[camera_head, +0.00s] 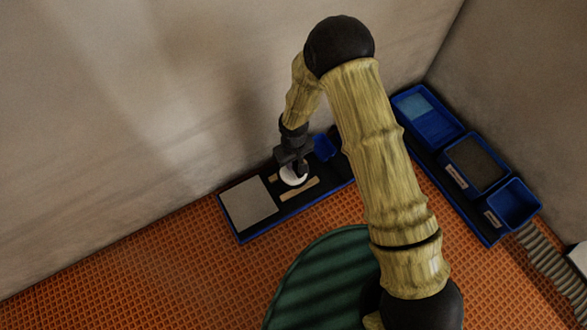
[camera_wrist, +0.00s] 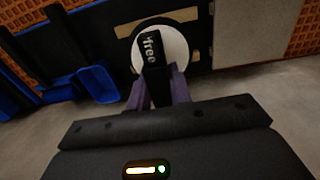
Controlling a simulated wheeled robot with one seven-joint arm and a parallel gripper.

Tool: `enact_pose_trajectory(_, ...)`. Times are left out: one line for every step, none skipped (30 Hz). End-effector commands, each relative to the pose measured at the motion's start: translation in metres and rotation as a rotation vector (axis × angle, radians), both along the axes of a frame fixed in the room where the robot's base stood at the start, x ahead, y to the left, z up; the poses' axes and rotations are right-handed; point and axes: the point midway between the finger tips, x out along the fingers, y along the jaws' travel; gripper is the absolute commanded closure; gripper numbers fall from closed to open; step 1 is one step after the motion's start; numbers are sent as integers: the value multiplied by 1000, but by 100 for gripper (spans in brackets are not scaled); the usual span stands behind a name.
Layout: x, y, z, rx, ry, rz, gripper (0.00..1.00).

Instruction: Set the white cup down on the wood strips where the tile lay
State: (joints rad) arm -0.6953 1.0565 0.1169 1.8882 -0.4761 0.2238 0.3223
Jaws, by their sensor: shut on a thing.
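The white cup (camera_head: 291,179) is in my gripper (camera_head: 297,165), over the wood strips (camera_head: 300,189) on the black board. In the wrist view the white cup (camera_wrist: 179,44) appears as a round white shape between the strips (camera_wrist: 186,15). A black piece lettered "free" (camera_wrist: 152,48) covers part of it. My gripper (camera_wrist: 157,85) is shut on the cup. I cannot tell whether the cup's base touches the strips. The grey tile (camera_head: 248,204) lies flat on the board's left part, left of the strips.
The board has a blue edge (camera_head: 239,238) and stands by the wall on an orange grid floor (camera_head: 160,270). A small blue bin (camera_head: 324,147) is right of the cup. Several blue trays (camera_head: 428,115) line the right wall. A green round surface (camera_head: 318,275) is in front.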

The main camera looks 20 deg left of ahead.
Motion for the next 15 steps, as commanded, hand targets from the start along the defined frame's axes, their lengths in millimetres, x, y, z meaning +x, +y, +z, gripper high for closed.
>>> enact_pose_trajectory(1,0,2,2,-1,0,100)
enact_pose_trajectory(1,0,2,2,-1,0,100)
enact_pose_trajectory(1,0,2,1,-1,0,100)
enact_pose_trajectory(1,0,2,1,-1,0,100)
enact_pose_trajectory(0,0,2,1,-1,0,100)
enact_pose_trajectory(0,0,1,1,-1,0,100)
enact_pose_trajectory(0,0,0,1,-1,0,100)
enact_pose_trajectory(0,0,-3,1,-1,0,100)
enact_pose_trajectory(0,0,-7,0,0,0,100)
enact_pose_trajectory(0,0,-12,0,0,0,100)
enact_pose_trajectory(0,0,-16,0,0,0,100)
enact_pose_trajectory(0,0,-22,-1,1,0,100)
enact_pose_trajectory(0,0,-27,0,0,0,100)
enact_pose_trajectory(0,0,-30,0,0,0,100)
enact_pose_trajectory(0,0,-34,0,0,0,100)
